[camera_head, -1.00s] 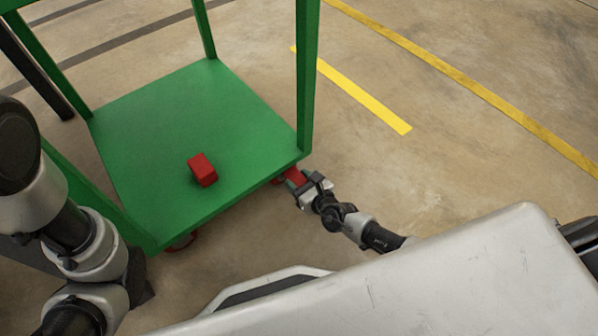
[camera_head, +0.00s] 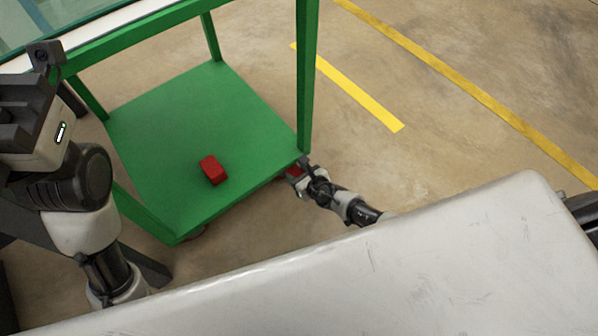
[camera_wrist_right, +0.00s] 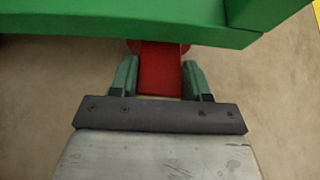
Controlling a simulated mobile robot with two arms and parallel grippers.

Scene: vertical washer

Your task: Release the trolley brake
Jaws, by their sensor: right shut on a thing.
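The green trolley (camera_head: 212,120) stands at the left middle of the head view. Its red brake pedal (camera_head: 293,171) sticks out under the near right corner, and it also shows in the right wrist view (camera_wrist_right: 160,72). My right gripper (camera_head: 297,172) is at that corner. In the right wrist view its two green fingertips (camera_wrist_right: 158,82) are on either side of the red pedal, shut on it. The trolley's lower shelf edge hides the far end of the pedal. Part of my left arm and its gripper housing (camera_head: 38,110) show at the left; its fingertips are not visible.
A red block (camera_head: 213,170) lies on the trolley's lower shelf. A green post (camera_head: 307,80) rises close to my right gripper. Concrete floor (camera_head: 440,150) with yellow lines is open to the right. My pale body covers the bottom.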

